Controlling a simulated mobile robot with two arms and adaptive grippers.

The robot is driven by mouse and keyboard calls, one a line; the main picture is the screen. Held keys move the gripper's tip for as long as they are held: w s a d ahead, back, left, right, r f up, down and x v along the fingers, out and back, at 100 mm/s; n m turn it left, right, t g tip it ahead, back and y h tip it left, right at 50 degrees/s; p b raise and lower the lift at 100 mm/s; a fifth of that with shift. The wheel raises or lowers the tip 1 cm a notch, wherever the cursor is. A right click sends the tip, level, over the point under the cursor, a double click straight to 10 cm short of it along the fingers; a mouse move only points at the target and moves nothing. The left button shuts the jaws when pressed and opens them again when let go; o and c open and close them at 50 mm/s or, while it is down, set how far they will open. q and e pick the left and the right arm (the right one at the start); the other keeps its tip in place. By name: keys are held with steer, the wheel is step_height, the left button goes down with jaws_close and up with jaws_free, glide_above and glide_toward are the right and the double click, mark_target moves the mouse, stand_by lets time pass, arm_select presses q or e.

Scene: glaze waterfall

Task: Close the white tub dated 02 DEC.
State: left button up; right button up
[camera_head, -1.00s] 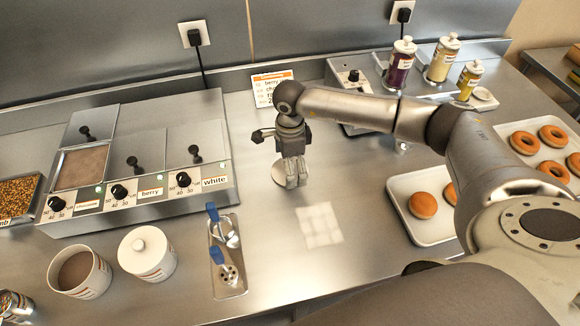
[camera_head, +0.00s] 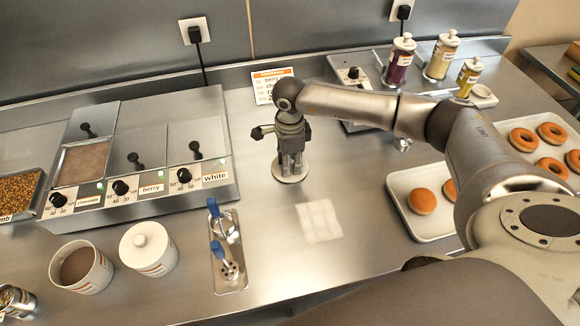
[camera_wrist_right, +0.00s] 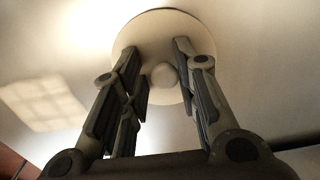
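A white tub (camera_head: 96,280) with brown contents stands open at the front left. A second white tub (camera_head: 148,262) beside it has a knobbed lid on. No date is legible on either tub. A loose round white lid (camera_head: 281,178) lies on the counter beneath my right gripper (camera_head: 291,172). The right wrist view shows this lid (camera_wrist_right: 178,25) and its round knob (camera_wrist_right: 163,75) between the fingers of my right gripper (camera_wrist_right: 162,85). The fingers are apart, with a gap on each side of the knob. My left gripper is not in view.
A metal rest (camera_head: 231,284) holds blue-handled utensils right of the tubs. A heated unit (camera_head: 140,198) with several wells stands behind. A doughnut tray (camera_head: 433,230) lies right. Bare counter surrounds the loose lid.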

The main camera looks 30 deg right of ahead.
steer(key=shift+d+f, duration=0.1)
steer(key=shift+f, duration=0.2)
jaws_close()
steer(key=shift+s, duration=0.1)
steer(key=shift+r+b, duration=0.55)
steer(key=shift+b, duration=0.1)
steer(key=s+a+r+b, duration=0.5)
steer(key=s+a+r, duration=0.1)
steer(key=s+r, duration=0.5)
steer(key=shift+s+a+r+b, duration=0.35)
steer(key=shift+s+a+r, duration=0.05)
steer(key=shift+r, duration=0.15)
